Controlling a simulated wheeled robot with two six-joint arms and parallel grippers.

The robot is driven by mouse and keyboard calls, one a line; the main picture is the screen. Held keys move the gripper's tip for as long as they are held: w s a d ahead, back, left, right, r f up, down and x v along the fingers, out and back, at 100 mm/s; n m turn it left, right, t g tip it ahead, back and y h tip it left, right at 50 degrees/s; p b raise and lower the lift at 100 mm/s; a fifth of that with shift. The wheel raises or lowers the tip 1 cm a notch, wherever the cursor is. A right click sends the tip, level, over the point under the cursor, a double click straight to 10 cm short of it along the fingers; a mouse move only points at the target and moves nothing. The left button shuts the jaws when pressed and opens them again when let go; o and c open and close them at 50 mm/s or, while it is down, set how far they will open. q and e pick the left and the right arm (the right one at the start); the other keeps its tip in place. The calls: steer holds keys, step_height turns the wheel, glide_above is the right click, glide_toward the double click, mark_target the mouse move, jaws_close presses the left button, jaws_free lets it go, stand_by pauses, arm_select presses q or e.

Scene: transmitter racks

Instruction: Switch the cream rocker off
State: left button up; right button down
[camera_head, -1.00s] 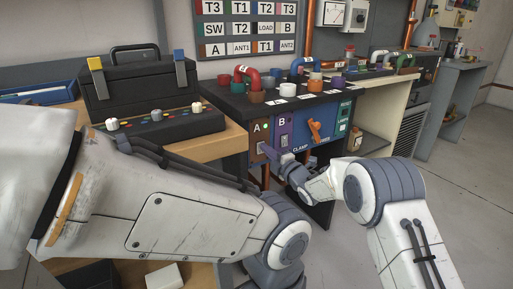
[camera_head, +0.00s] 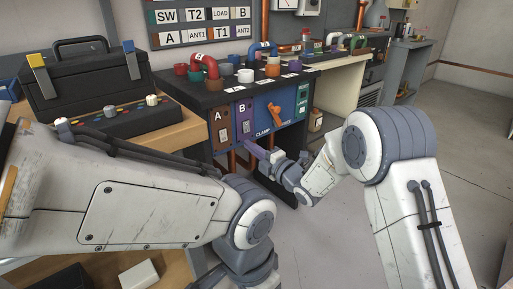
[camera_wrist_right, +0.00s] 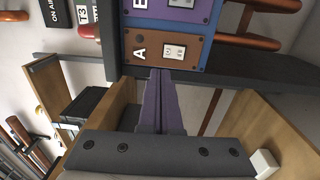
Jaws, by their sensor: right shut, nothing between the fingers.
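A pale, cream-looking rocker (camera_wrist_right: 174,52) sits on the brown panel marked A (camera_wrist_right: 150,48) in the right wrist view. The brown panel also shows in the head view (camera_head: 221,122). Another pale rocker (camera_wrist_right: 182,3) is on the purple panel B, partly cut off at the top edge. My right gripper (camera_wrist_right: 160,74) is shut and empty, its purple fingers pointing at the rack front, close to panel A's edge in the wrist view. In the head view the right gripper (camera_head: 250,146) is low in front of the panels; contact cannot be told. My left gripper is out of view.
A blue panel with an orange handle (camera_head: 275,112) lies right of panel B. Red and blue curved links stand on the rack top. A control box with knobs (camera_head: 110,122) and a black case (camera_head: 80,82) stand at left. Floor is open at right.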

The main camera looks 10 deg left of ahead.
steer(key=shift+v, duration=1.15)
steer(key=shift+a+r, duration=0.1)
steer(key=shift+r, duration=0.15)
steer(key=s+d+f+m+g+h, duration=0.2)
steer(key=s+d+m+g+h, duration=0.35)
steer(key=s, duration=0.75)
steer(key=s+d+f+m+g+h, duration=0.1)
steer(key=s+d+m+g+h, duration=0.15)
steer(key=s+d+m, duration=0.7)
steer(key=s+d+f+m+g+h, duration=0.25)
steer(key=s+m+h, duration=0.25)
steer(key=s, duration=1.1)
step_height(320, 180, up, 35)
steer(key=g+p, duration=0.1)
steer(key=p, duration=3.3)
steer(key=shift+s+m, duration=0.2)
steer(key=shift+m, duration=0.2)
steer(key=shift+a, duration=0.15)
